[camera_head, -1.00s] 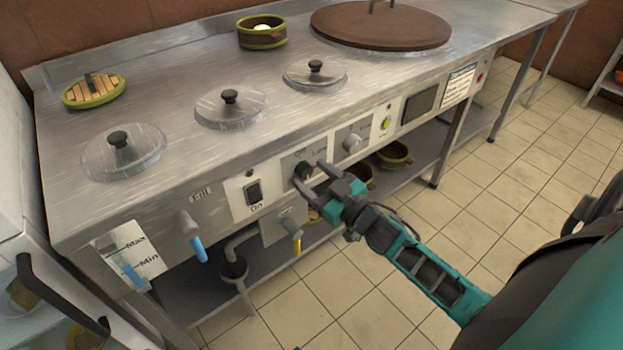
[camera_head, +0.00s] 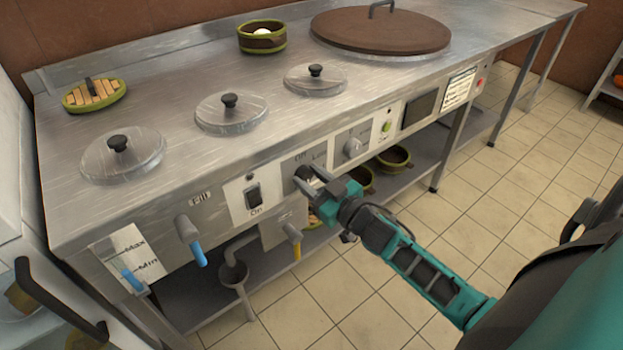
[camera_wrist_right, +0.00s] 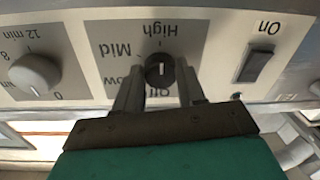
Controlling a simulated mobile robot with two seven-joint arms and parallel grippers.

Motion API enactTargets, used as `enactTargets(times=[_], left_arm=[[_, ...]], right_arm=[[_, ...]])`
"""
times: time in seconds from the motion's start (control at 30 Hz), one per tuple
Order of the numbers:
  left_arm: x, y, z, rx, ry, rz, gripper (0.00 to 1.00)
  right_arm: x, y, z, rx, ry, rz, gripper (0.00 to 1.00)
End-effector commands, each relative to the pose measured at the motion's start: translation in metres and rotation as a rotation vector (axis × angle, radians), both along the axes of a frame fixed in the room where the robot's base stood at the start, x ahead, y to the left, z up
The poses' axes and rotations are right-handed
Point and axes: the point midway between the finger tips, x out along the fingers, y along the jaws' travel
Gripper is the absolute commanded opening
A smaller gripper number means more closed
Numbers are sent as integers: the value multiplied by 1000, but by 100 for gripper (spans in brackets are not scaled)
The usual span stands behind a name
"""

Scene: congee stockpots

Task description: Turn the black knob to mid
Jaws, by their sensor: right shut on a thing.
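The black knob (camera_head: 302,173) sits on a grey label plate on the stove's front panel. In the right wrist view the knob (camera_wrist_right: 160,68) appears upside down among the words High, Mid, Low and Off, with Low and Off partly covered. Its short white mark is roughly upright, in line with Off and High; I cannot tell which end is the pointer. My right gripper (camera_head: 311,181) is shut on the knob, and in the wrist view its fingers (camera_wrist_right: 160,88) stand on either side of it. My left gripper is not in view.
A black On switch (camera_head: 254,194) is left of the knob, and a grey timer knob (camera_head: 352,146) is right of it. A blue-tipped tap (camera_head: 190,238) and a yellow-tipped lever (camera_head: 294,240) hang below. The floor (camera_head: 480,235) in front is clear.

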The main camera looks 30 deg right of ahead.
Motion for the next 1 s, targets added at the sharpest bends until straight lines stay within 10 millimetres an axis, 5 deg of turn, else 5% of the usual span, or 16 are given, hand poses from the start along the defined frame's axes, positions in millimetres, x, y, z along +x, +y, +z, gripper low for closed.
enactTargets(times=[0.47,1.0], left_arm=[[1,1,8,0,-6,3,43],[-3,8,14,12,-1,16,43]], right_arm=[[0,0,1,-98,-6,0,9],[0,0,2,-572,-42,0,9]])
